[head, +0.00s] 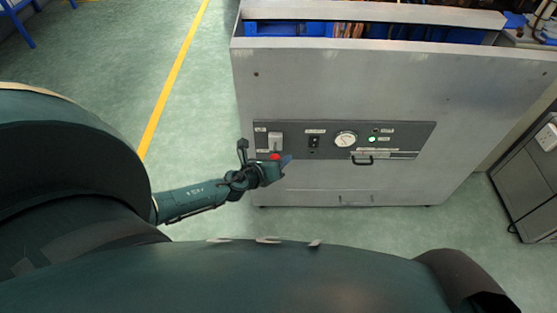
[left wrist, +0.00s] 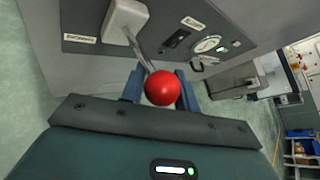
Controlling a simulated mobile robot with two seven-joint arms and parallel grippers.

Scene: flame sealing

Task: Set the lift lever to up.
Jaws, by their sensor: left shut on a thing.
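The lift lever is a thin metal shaft (left wrist: 143,56) with a red ball knob (left wrist: 162,88). It comes out of a pale mount (left wrist: 124,20) at the left end of a dark control panel. In the head view the mount (head: 275,140) is on the machine's front, and the red knob (head: 275,156) shows just below it. My left gripper (head: 284,162) is at the knob. In the left wrist view its two blue fingers (left wrist: 161,88) are on either side of the knob and shut on it. The labels by the mount are too small to read. My right gripper is not in view.
The grey panel (head: 400,132) also carries a black switch (head: 314,141), a round gauge (head: 346,139), a lit green lamp (head: 372,139) and a black handle (head: 362,161). A grey cabinet (head: 530,180) stands at the right. Open green floor (head: 205,100) lies left of the machine.

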